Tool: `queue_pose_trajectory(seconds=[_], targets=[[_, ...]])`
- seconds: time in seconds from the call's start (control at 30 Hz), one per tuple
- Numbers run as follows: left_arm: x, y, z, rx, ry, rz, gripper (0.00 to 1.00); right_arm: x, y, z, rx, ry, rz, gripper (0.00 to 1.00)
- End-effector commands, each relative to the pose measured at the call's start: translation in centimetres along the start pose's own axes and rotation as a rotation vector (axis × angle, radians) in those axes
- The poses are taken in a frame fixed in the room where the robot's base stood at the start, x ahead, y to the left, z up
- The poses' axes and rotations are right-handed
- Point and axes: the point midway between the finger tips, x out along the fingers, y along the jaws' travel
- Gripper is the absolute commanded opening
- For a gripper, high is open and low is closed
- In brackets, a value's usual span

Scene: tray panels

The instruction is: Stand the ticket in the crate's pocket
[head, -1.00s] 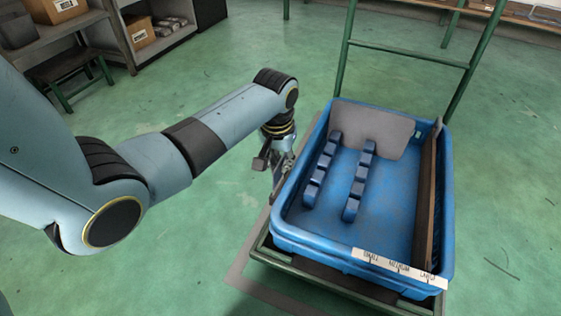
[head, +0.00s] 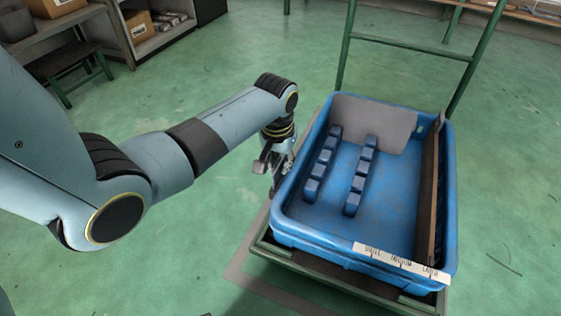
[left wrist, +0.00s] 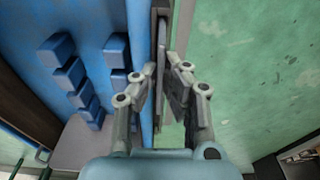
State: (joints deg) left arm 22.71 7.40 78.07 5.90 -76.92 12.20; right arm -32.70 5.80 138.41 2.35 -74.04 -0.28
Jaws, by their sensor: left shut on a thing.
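The blue crate (head: 387,232) sits on a green-framed cart. My left gripper (head: 279,172) is just outside the crate's left wall, pointing down; the wall's rim is close beside its fingers. In the left wrist view the gripper (left wrist: 165,70) is shut on a thin grey piece, the ticket (left wrist: 161,88), seen nearly edge-on beside the crate wall. A dark narrow strip (left wrist: 157,22) runs along the outside of that wall; it may be the pocket. I cannot tell whether the ticket's lower edge is inside it. My right gripper is out of view.
Two rows of blue ridges (head: 360,178) stand on the crate floor. A grey panel (head: 372,122) leans at the far end and a brown board (head: 428,200) lines the right wall. A size-label strip (head: 402,263) lies on the front rim. The cart handle (head: 408,47) rises behind.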

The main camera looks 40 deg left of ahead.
Motion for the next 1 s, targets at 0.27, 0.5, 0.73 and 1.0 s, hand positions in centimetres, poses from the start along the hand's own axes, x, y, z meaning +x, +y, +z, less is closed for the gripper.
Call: queue_pose_trajectory(seconds=[0.27,0.5,0.73,1.0], targets=[[0.4,0.0,0.1,0.0,0.0,0.0,0.0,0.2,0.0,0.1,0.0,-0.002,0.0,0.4],[1.4,0.0,0.2,0.0,-0.002,0.0,0.0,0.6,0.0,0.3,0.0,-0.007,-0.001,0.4],[1.6,0.0,0.2,0.0,0.0,0.001,0.2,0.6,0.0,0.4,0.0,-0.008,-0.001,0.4],[1.6,0.0,0.2,0.0,0.0,0.001,0.33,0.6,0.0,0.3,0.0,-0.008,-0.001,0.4]])
